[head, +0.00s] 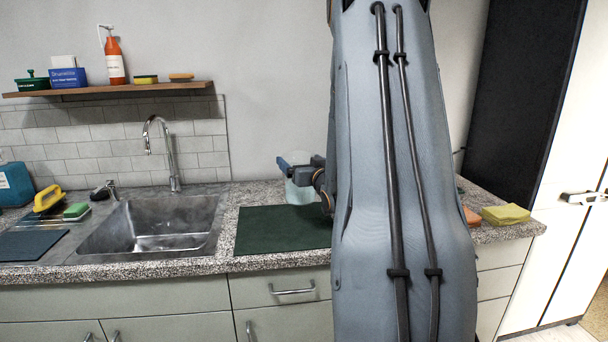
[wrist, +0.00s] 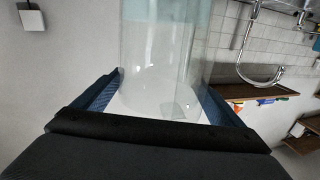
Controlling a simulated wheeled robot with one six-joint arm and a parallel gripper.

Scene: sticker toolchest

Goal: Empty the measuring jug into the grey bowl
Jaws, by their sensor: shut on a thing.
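The measuring jug (head: 299,192) is clear and pale. In the head view it is held above the dark green mat, just left of my arm. My gripper (head: 297,171) is shut on it. In the wrist view the clear wall of the jug (wrist: 160,60) stands between the two blue fingers of my gripper (wrist: 160,98). A pale teal band shows at the top of that view; I cannot tell whether it is liquid. The grey bowl is not visible in either view; my arm hides part of the counter.
The dark green mat (head: 270,232) lies on the speckled counter, right of the sink (head: 155,225) and its tap (head: 168,150). A wooden shelf (head: 110,89) holds bottles and boxes.

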